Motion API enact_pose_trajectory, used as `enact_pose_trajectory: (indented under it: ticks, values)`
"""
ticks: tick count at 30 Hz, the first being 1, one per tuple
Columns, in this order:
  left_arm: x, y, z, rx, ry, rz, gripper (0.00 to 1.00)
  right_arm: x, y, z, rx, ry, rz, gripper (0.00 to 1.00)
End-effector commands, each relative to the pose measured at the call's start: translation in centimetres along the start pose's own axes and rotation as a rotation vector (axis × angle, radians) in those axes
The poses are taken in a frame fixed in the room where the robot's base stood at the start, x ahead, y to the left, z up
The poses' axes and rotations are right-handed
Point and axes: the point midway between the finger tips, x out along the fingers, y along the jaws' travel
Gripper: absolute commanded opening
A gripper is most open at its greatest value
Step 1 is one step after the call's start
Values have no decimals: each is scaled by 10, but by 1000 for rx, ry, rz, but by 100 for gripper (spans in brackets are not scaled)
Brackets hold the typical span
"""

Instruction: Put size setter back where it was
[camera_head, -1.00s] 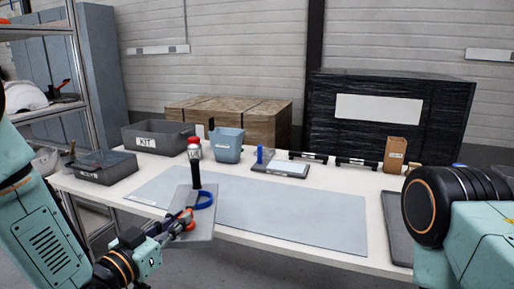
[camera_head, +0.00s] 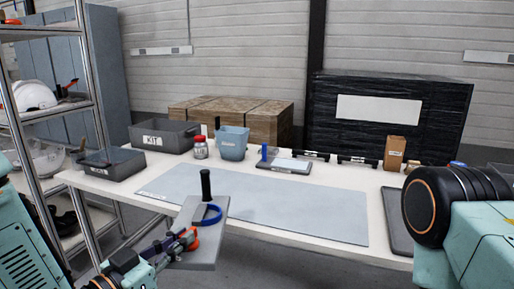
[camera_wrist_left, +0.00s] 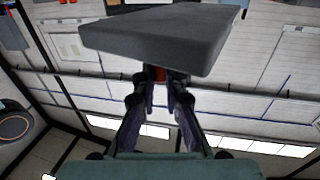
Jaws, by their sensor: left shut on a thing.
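The size setter (camera_head: 207,257) appears to be the grey flat plate with an upright black post (camera_head: 205,184) and a blue ring (camera_head: 207,218) at the post's foot. My left gripper (camera_head: 190,238) is shut on an orange-red part at the plate's near left side and holds the plate up in front of the table's near edge. In the left wrist view the plate's grey underside (camera_wrist_left: 165,40) spans the space beyond the fingers (camera_wrist_left: 161,80), and a bit of orange-red shows between them. My right arm is at the right; its gripper is out of view.
The white table (camera_head: 122,190) carries a grey mat (camera_head: 290,210), a KIT bin (camera_head: 165,140), a lower grey bin (camera_head: 115,172), a red-capped jar (camera_head: 200,150), a blue bin (camera_head: 232,145) and a small brown box (camera_head: 395,150). A metal shelf (camera_head: 92,110) stands at left. The mat is clear.

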Motion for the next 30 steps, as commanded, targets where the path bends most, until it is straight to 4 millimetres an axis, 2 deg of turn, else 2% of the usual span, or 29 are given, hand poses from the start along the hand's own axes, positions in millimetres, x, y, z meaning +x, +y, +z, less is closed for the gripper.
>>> enact_pose_trajectory:
  ticks: [9, 15, 21, 30]
  values:
    - [-57, 20, 43, -8, -4, -8, 0, 0, 0, 0, 0, 0, 0, 62]
    - [-82, 22, 70, -2, -2, -39, 0, 0, 0, 0, 0, 0, 0, 62]
    - [-88, 22, 79, 2, 2, -52, 0, 0, 0, 0, 0, 0, 0, 62]
    - [-88, 22, 79, 2, 2, -52, 0, 0, 0, 0, 0, 0, 0, 62]
